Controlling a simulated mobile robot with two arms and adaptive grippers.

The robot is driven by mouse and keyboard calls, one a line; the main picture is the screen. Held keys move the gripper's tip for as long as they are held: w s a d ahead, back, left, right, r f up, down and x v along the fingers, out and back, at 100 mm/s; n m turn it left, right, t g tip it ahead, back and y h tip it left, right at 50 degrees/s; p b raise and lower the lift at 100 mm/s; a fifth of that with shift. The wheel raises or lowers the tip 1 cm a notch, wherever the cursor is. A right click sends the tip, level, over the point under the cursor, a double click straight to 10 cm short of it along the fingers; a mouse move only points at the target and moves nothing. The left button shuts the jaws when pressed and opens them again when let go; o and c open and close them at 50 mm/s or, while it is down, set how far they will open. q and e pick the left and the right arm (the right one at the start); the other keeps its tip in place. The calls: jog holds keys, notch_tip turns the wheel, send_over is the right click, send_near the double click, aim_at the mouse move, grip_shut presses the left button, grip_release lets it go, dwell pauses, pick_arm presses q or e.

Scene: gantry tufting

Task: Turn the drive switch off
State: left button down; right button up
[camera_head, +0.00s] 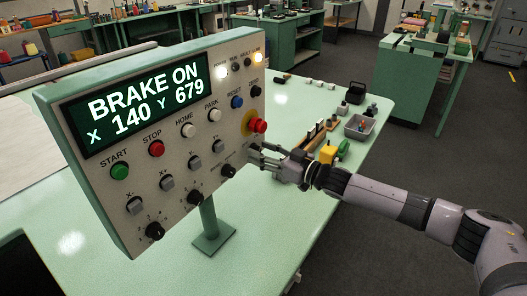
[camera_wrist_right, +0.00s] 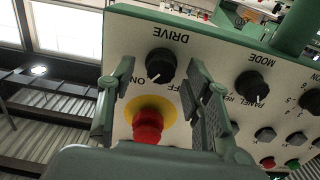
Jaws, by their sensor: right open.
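The drive switch (camera_wrist_right: 161,66) is a black rotary knob under the label DRIVE, upside down in the right wrist view. Its white pointer line points towards the ON label. My right gripper (camera_wrist_right: 158,80) is open, with one finger on each side of the knob; I cannot tell whether either touches it. In the head view my right gripper (camera_head: 262,156) is at the lower right edge of the control panel (camera_head: 130,180) and largely hides the switch. The panel display (camera_head: 134,101) reads BRAKE ON, X 140, Y 679. My left gripper is not in view.
A red mushroom button (camera_wrist_right: 148,122) on a yellow ring sits close beside the switch, between my fingers. The mode knob (camera_wrist_right: 254,86) is nearby. A grey bin (camera_head: 360,127) and small tools lie on the green table (camera_head: 290,225) behind my gripper.

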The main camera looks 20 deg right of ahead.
jog(key=shift+c, duration=0.3)
grip_shut()
jog(key=shift+n, duration=0.3)
jog(key=shift+s+a+f+n+b, duration=0.1)
jog(key=shift+n+b, duration=0.2)
jog(key=shift+n, duration=2.95)
jog(key=shift+s+a+f+n+b, duration=0.1)
jog(key=shift+n+b, duration=0.2)
jog(key=shift+n, duration=3.25)
